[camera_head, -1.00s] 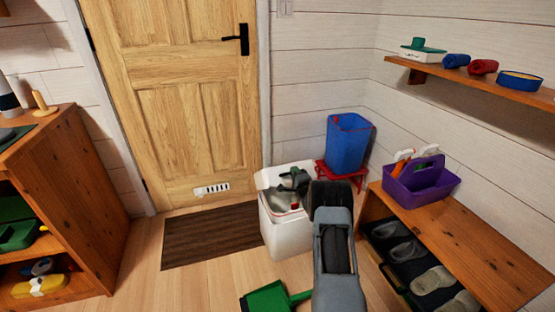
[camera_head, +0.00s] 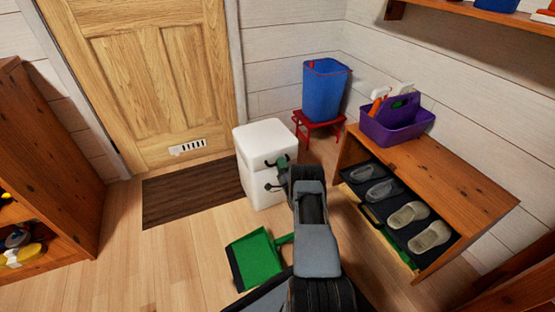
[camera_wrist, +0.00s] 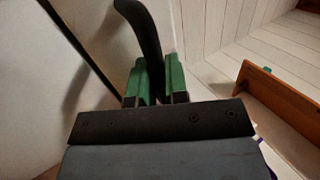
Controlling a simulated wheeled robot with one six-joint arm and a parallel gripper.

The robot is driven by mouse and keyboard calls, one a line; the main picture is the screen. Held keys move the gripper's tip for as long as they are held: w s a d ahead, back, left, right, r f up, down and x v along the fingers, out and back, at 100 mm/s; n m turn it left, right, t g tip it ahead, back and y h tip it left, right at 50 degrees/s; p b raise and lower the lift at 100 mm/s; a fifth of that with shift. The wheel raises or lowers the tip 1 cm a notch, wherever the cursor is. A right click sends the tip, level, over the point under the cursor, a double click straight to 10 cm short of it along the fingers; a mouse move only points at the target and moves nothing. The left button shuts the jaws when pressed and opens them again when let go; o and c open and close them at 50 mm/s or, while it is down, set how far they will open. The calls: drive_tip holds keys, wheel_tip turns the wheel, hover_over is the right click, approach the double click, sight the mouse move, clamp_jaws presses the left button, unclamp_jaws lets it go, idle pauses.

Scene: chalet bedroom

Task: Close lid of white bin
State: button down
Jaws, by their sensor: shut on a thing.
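The white bin (camera_head: 254,180) stands on the floor by the door, and its white lid (camera_head: 264,134) lies down over the top, with no opening visible. My gripper (camera_head: 276,174) is at the bin's right front side, partly hidden by my own arm. In the wrist view, the green pads of my gripper (camera_wrist: 160,82) are close together on a dark curved handle (camera_wrist: 146,32), which stands out against the white bin surface. Whether the lid is fully seated cannot be told.
A blue bin (camera_head: 325,92) stands on a red stool (camera_head: 318,128) behind the white bin. A wooden bench (camera_head: 455,185) with shoes and a purple caddy (camera_head: 392,132) is at the right. A green dustpan (camera_head: 257,258) lies on the floor in front. A dark mat (camera_head: 190,190) lies left.

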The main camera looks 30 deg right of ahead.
drive_tip(key=shift+f, duration=0.35)
drive_tip(key=shift+f, duration=0.1)
drive_tip(key=c, duration=1.2)
unclamp_jaws()
drive_tip(key=shift+o, duration=0.2)
drive_tip(key=p+v, duration=0.4)
drive_tip(key=v, duration=0.9)
drive_tip(key=shift+s+f, duration=0.25)
drive_tip(key=shift+f, duration=0.15)
